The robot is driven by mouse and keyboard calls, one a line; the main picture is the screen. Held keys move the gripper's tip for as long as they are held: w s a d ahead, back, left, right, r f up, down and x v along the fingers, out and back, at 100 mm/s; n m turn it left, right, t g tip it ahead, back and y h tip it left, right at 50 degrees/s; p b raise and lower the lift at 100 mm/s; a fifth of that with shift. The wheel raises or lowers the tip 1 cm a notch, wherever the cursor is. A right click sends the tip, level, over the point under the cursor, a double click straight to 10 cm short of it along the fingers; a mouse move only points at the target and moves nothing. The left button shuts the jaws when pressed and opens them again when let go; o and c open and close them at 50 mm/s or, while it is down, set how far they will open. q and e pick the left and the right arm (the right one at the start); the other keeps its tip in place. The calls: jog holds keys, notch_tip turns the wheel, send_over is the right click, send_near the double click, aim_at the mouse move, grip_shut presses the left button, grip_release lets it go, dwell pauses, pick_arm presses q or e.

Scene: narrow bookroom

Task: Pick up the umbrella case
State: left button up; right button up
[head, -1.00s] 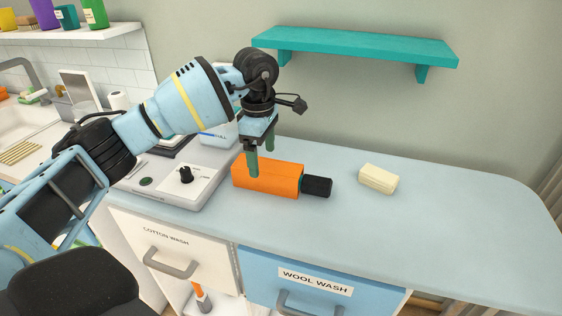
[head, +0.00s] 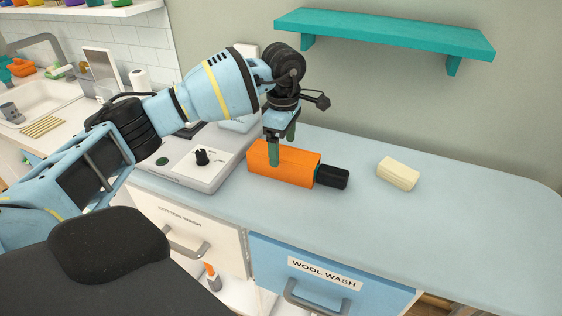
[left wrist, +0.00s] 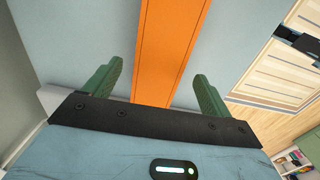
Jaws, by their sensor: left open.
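The umbrella case (head: 296,169) is an orange box-shaped body with a black end piece (head: 332,177) at its right. It lies on the light blue counter. My left gripper (head: 282,150) is above the orange part, pointing down, with one finger on the near side and the other on the far side. In the left wrist view the orange case (left wrist: 170,50) runs between the two spread green fingers (left wrist: 155,85), with a gap on each side. The gripper is open and empty. My right gripper is out of view.
A cream block (head: 398,173) lies on the counter (head: 450,220) right of the case. A grey appliance with a black knob (head: 201,157) stands to the left. A teal shelf (head: 385,33) is on the wall above. The counter's right part is clear.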

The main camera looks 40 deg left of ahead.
aim_at(284, 153)
pick_arm(q)
jog(key=shift+w+f, duration=0.1)
jog(key=shift+f, duration=1.8)
jog(key=shift+c, duration=0.4)
jog(key=shift+r, duration=0.1)
jog(key=c, duration=1)
jog(key=shift+r, duration=0.1)
jog(key=shift+c, duration=0.2)
jog(key=shift+r, duration=0.25)
notch_tip(284, 153, up, 3)
jog(key=s+d+r, duration=0.1)
jog(key=s+d, duration=0.3)
jog(key=s, duration=1.1)
jog(key=shift+s+b, duration=0.3)
jog(key=shift+b, duration=0.1)
